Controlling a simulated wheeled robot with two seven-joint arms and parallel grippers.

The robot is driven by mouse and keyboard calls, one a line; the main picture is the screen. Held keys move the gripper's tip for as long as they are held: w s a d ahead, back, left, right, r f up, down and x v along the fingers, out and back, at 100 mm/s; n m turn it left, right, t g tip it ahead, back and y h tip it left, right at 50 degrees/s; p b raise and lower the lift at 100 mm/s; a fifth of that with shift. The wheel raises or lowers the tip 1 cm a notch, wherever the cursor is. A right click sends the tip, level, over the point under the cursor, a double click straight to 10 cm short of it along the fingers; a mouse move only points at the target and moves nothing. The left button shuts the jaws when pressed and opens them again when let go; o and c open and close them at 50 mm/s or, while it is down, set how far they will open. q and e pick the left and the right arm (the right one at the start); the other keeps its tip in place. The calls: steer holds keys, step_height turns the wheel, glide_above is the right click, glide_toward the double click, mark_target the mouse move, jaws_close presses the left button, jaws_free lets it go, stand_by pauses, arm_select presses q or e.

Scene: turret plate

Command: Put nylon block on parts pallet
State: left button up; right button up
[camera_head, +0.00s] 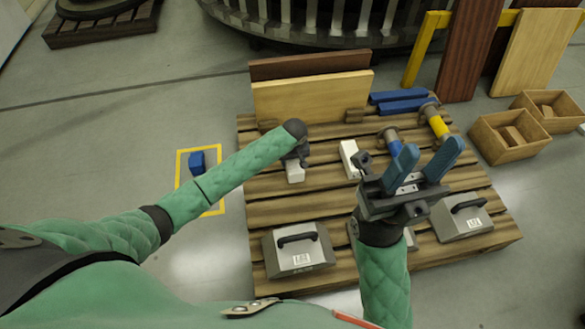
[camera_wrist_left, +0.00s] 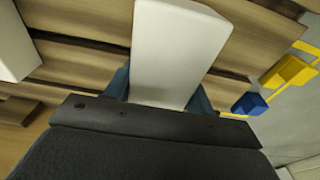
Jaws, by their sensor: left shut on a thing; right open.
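A white nylon block (camera_head: 295,173) is over the left part of the wooden parts pallet (camera_head: 290,212). My left gripper (camera_head: 295,161) is shut on it, with its jaws largely hidden by my forearm in the head view. In the left wrist view the white block (camera_wrist_left: 172,50) stands out between blue fingers, with pallet slats (camera_wrist_left: 75,55) behind it. I cannot tell whether the block touches the slats. A second white block (camera_head: 349,158) is on the pallet to the right. My right gripper (camera_head: 425,165) is open and empty above the pallet's right part.
Grey cases (camera_head: 299,250) line the pallet's front. Boards (camera_head: 312,98), blue bars (camera_head: 402,105) and cylinders (camera_head: 436,124) occupy its back. Wooden bins (camera_head: 508,136) stand at right. Slats between the left case and boards are bare.

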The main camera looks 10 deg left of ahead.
arm_select(q)
steer(key=shift+w+a+f+b, duration=0.15)
steer(key=shift+f+b, duration=0.75)
steer(key=shift+f, duration=1.15)
steer(key=o, duration=1.4)
steer(key=shift+f, duration=0.1)
steer(key=shift+c, duration=0.2)
